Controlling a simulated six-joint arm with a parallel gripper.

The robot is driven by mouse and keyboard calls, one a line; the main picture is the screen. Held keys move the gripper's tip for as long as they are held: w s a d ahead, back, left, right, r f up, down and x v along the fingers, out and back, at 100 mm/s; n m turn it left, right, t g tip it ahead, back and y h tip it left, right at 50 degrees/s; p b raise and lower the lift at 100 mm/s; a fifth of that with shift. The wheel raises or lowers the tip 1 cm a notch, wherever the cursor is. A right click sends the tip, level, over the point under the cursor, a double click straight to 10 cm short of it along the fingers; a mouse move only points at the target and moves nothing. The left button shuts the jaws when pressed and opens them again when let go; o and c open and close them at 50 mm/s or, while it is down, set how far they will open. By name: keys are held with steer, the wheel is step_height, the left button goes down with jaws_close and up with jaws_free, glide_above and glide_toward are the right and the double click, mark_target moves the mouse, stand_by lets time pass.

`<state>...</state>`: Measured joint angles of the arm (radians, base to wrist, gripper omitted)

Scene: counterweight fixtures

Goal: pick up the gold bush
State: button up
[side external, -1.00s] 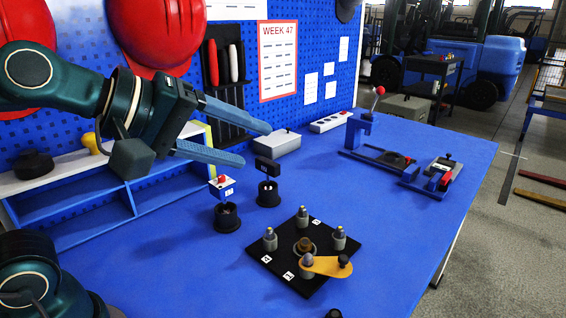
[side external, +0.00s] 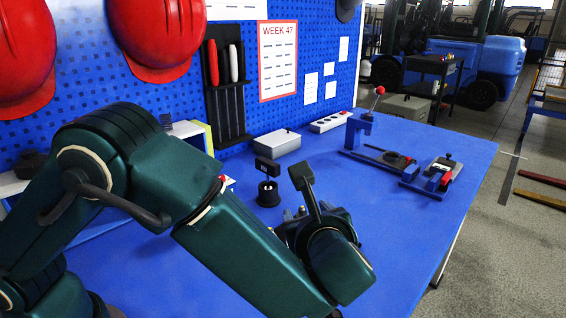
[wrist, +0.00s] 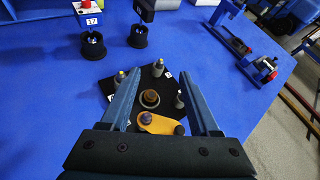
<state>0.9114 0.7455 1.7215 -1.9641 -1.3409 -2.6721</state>
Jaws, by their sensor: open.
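The gold bush (wrist: 150,97) is a small brownish-gold ring in a grey seat near the middle of a black fixture plate (wrist: 169,92), in the wrist view. My gripper (wrist: 161,73) is open, its two blue fingers spread on either side of the bush in that picture. Nothing is between the fingertips in their grip. I cannot tell the exact height of the fingers above the plate. In the side external view my arm hides the bush and most of the plate.
Grey posts (wrist: 158,68) and a yellow swing arm (wrist: 156,123) with dark knobs stand close around the bush. Two black cups (wrist: 93,46) sit beyond the plate. A blue clamp fixture (side external: 390,155) stands at the back right. Blue table is clear between.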

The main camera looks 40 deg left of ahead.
steer(key=s+d+f+m, duration=0.1)
steer(key=f, duration=0.1)
steer(key=s+d+f+m, duration=0.1)
steer(key=d+f, duration=0.1)
steer(key=s+d+f+m, duration=0.1)
steer(key=s+f, duration=0.1)
steer(key=f, duration=0.1)
steer(key=shift+d+t, duration=0.2)
steer(key=shift+t, duration=0.1)
steer(key=x, duration=1.1)
steer(key=shift+w+a+f, duration=0.1)
steer(key=shift+w, duration=0.15)
jaws_close()
